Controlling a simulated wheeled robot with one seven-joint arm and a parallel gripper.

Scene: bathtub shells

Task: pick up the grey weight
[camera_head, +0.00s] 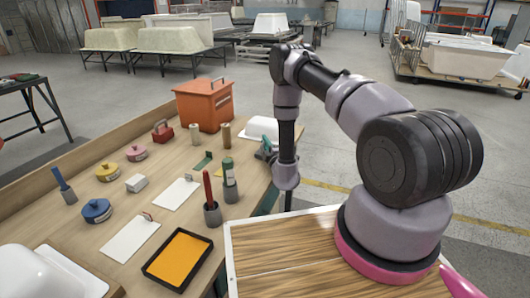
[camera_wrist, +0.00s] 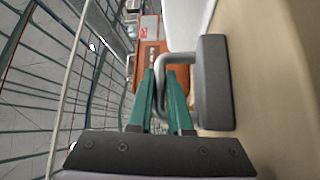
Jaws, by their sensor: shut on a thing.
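The grey weight (camera_wrist: 215,82) shows in the wrist view as a dark grey block with a light grey loop handle (camera_wrist: 172,62). My gripper (camera_wrist: 160,85) has teal fingers and is shut on that handle. The block sits to the right of the fingers, beside the beige table surface. I cannot tell whether it touches the table. In the head view my gripper (camera_head: 267,148) is at the table's far right edge, near the white shell (camera_head: 260,127).
The wooden table (camera_head: 75,235) holds an orange box (camera_head: 203,107), a red weight (camera_head: 162,132), yellow (camera_head: 108,171), pink (camera_head: 136,152) and blue (camera_head: 96,211) round weights, cups with upright tools (camera_head: 211,205), and an orange-filled tray (camera_head: 178,258). Open floor lies beyond the right edge.

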